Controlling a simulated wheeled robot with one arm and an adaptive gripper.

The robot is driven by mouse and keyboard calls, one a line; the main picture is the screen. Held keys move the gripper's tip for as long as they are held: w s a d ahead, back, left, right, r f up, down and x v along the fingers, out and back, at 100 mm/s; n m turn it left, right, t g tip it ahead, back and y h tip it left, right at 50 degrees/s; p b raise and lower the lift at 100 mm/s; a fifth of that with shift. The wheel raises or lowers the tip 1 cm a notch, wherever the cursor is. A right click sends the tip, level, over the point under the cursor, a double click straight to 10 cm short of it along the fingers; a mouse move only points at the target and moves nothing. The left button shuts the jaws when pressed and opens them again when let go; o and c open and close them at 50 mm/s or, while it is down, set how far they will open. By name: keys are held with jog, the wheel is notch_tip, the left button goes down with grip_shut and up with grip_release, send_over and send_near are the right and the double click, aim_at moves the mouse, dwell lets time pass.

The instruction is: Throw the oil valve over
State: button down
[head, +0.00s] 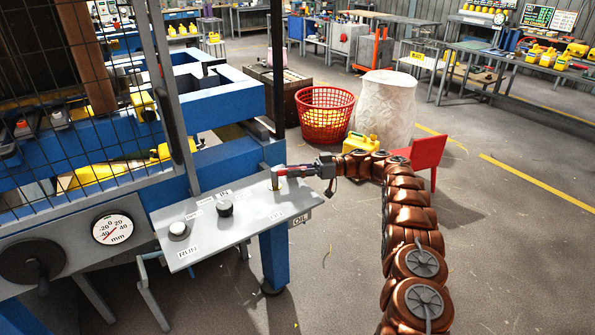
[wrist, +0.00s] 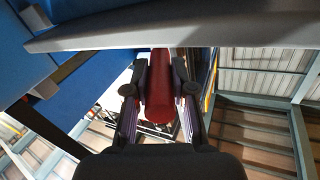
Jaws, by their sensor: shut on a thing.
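The oil valve is a red lever (head: 288,171) on a brass-coloured stem at the right end of a grey control panel (head: 215,238), near a label reading OIL. My gripper (head: 308,171) reaches the lever from the right, with my brown jointed arm behind it. In the wrist view the rounded red lever (wrist: 159,95) lies between the two dark fingers of my gripper (wrist: 159,72), which are shut on it. The lever's far end and its pivot are hidden in the wrist view.
A blue machine frame (head: 232,165) and mesh guard stand at the left. Floor at the right is clear.

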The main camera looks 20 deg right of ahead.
jog(key=shift+w+r+n+g, duration=0.15)
jog(key=shift+w+n+g, duration=0.05)
jog(key=shift+n+g, duration=0.1)
dwell(0.5)
jog(key=c, duration=1)
grip_release()
notch_tip(320, 180, up, 10)
jog(key=shift+f, duration=0.15)
jog(key=shift+c, duration=0.3)
